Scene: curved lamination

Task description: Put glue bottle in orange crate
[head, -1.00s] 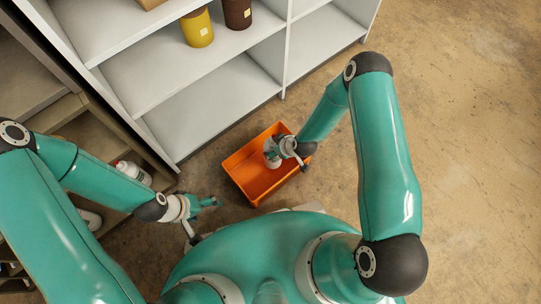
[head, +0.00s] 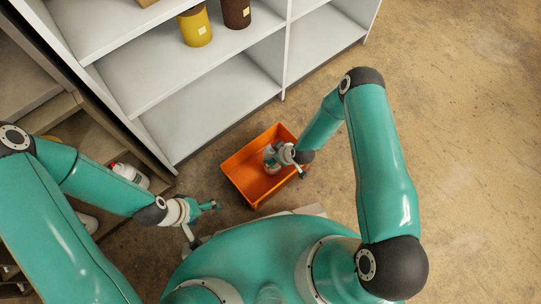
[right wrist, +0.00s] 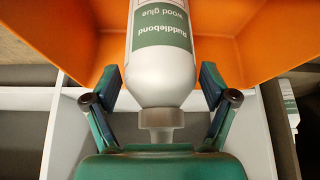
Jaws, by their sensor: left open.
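The orange crate (head: 240,172) stands on the floor in front of the grey shelves in the head view; its orange walls also fill the back of the right wrist view (right wrist: 270,45). The white glue bottle (right wrist: 160,70) with a green "Ruddlebond wood glue" label is inside the crate, its nozzle toward my right gripper (right wrist: 160,82). That gripper's fingers are spread on both sides of the bottle, with a gap at each side. In the head view the bottle (head: 271,168) is partly hidden by my gripper. My left gripper (head: 203,217) is open and empty, left of the crate.
A white bottle with a red cap (head: 128,172) is on the low brown shelving at left. A yellow container (head: 196,28) and a dark brown one (head: 237,13) stand on the grey shelf (head: 165,75). The floor at right (head: 470,150) is clear.

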